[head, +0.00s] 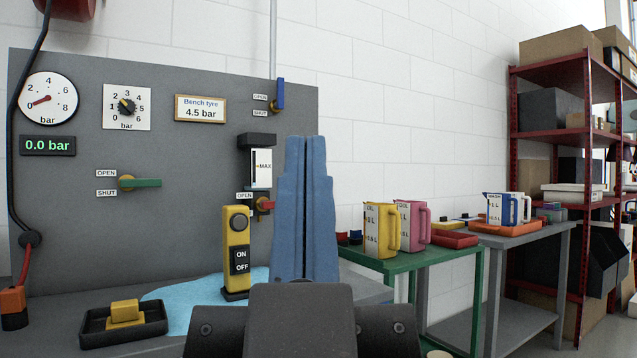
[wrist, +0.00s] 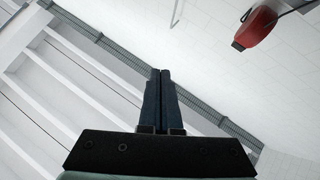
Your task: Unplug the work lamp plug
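No plug that I can surely name as the work lamp plug shows. An orange and black block (head: 14,305) at the bench's far left edge, with a red and black cable running up from it, may be a connector. A yellow post (head: 237,250) with an ON/OFF switch and a round socket-like face stands on the bench, left of my gripper. My gripper (head: 308,142) points up in front of the panel, its blue fingers together and empty, hiding part of the panel and bench. In the wrist view the fingertips (wrist: 160,73) also meet, against wall and ceiling.
The grey panel (head: 200,148) carries gauges, a dial and valve levers. A black tray (head: 95,333) with a yellow block lies front left. Jugs stand on the green table (head: 440,258) and the grey table (head: 545,238). A red shelf (head: 566,135) stands right. A red body (wrist: 255,27) hangs overhead.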

